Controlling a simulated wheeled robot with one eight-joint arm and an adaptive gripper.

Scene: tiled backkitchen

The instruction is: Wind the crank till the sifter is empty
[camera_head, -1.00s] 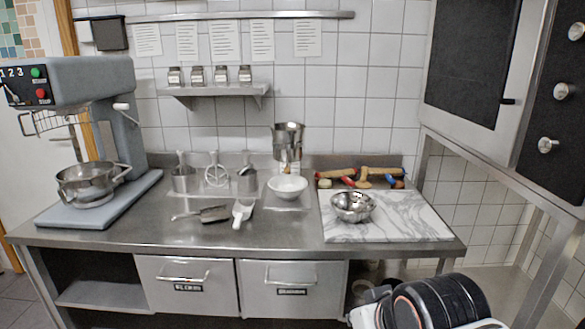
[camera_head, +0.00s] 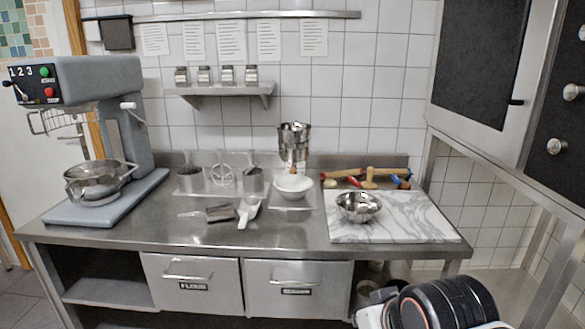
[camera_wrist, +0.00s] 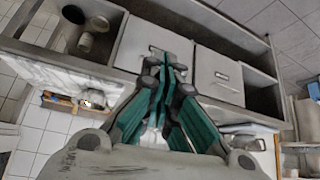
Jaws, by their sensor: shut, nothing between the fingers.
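The sifter (camera_head: 294,136) is a shiny metal cup held upright above a white bowl (camera_head: 293,186) on the steel counter. A small wooden piece shows just below the cup; I cannot tell if it belongs to the crank. The inside of the sifter is too small to read. My gripper (camera_wrist: 166,68) shows in the wrist view, shut and empty, in front of the drawer fronts and apart from the sifter. The gripper is not clearly visible in the head view, where only part of my arm shows at the lower right.
A marble slab (camera_head: 410,222) with a metal bowl (camera_head: 358,207) lies right of the sifter, wooden tools (camera_head: 369,178) behind it. Scoops (camera_head: 249,208) lie in front left. A mixer (camera_head: 90,85) stands at the left. A dark-fronted cabinet (camera_head: 478,55) overhangs the right.

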